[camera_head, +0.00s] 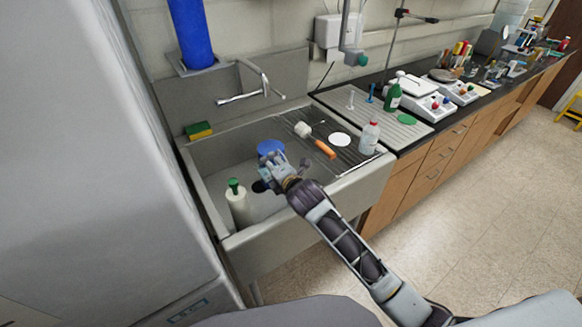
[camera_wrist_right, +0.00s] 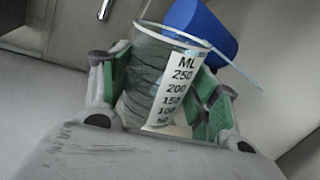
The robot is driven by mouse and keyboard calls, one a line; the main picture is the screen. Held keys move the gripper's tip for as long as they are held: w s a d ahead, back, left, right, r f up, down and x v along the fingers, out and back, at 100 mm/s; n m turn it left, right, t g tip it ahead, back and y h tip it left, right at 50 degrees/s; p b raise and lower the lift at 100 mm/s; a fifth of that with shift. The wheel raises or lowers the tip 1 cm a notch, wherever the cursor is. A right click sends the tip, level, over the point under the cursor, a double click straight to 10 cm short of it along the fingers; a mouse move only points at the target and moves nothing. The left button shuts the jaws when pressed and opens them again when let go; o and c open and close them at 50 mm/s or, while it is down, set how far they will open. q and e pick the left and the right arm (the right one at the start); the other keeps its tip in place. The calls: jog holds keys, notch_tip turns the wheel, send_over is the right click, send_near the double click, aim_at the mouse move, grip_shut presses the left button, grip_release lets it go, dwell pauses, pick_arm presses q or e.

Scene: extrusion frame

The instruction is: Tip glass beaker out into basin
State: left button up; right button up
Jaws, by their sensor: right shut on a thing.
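My right gripper (camera_head: 270,172) reaches into the sink basin (camera_head: 213,182) from the right front. In the right wrist view the right gripper (camera_wrist_right: 163,82) is shut on the glass beaker (camera_wrist_right: 150,62), with a green-padded finger on each side. The beaker has a white scale label with numbers up to 250 ML, and it leans slightly in that view. I cannot tell whether there is anything in it. In the head view the beaker is mostly hidden by the gripper. My left gripper is not in view.
A blue object (camera_head: 270,147) is in the basin just behind the gripper, also in the wrist view (camera_wrist_right: 205,30). A white green-topped bottle (camera_head: 238,203) stands at left. The faucet (camera_head: 245,95) is above the back. A brush (camera_head: 318,140) and clear bottle (camera_head: 370,138) are on the right drainboard.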

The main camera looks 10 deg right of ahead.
jog(key=shift+w+d+r+p, duration=0.1)
jog(key=shift+d+r+p, duration=0.15)
jog(key=shift+p, duration=0.2)
jog(key=shift+d+m+p, duration=0.15)
jog(key=shift+m+p, duration=0.15)
jog(key=shift+p, duration=0.05)
jog(key=shift+w+d+r, duration=0.1)
jog(key=shift+w+d+r+m+y+p, duration=0.1)
jog(key=shift+d+r+m+y+p, duration=0.25)
jog(key=shift+p, duration=0.85)
jog(key=shift+w+d+r+m+g+y+p, duration=0.1)
jog(key=shift+d+r+m+g+y+p, duration=0.2)
jog(key=shift+m+p, duration=0.65)
jog(key=shift+a+f+n+b, duration=0.35)
jog(key=shift+n+b, duration=0.15)
jog(key=shift+b, duration=0.05)
jog(key=b, duration=0.1)
jog(key=f+n+h+b, duration=0.1)
jog(key=b, duration=0.1)
jog(key=shift+s+a+n+b, duration=0.25)
jog(key=shift+a+n+b, duration=0.05)
jog(key=shift+a, duration=0.1)
jog(key=shift+s+a+f+n+t+h+b, duration=0.25)
jog(key=shift+a+n+t+b, duration=0.25)
jog(key=shift+b, duration=0.55)
jog(key=shift+w, duration=0.1)
